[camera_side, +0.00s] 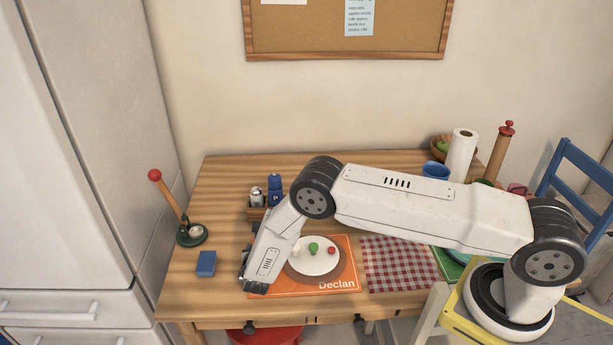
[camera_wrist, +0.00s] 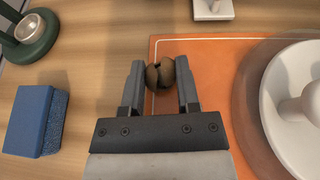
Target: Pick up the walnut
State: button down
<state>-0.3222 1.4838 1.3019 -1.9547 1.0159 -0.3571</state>
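The walnut (camera_wrist: 153,76) is brown and round, with a dark gap or seam near its middle. In the wrist view it lies between the tips of my gripper's fingers (camera_wrist: 160,80), near the left edge of the orange placemat. The fingers stand on either side of it, about as far apart as the walnut is wide. I cannot tell whether they press on it. In the side view my gripper (camera_side: 252,285) is low at the placemat's left end, and the walnut is hidden there.
An orange placemat (camera_side: 339,283) marked "Declan" carries a white plate (camera_side: 313,265) with small items. A blue sponge (camera_side: 206,263) lies to the left, with a green-based stand (camera_side: 191,236) behind it. A checkered cloth (camera_side: 400,262) is to the right. Bare wood lies between sponge and gripper.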

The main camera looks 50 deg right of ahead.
jog(key=shift+r, duration=0.1)
dwell(0.3)
jog(key=shift+r, duration=0.7)
jog(key=s+r, duration=1.1)
jog(key=s, duration=0.3)
jog(key=shift+d+r, duration=0.2)
jog(key=shift+d, duration=0.25)
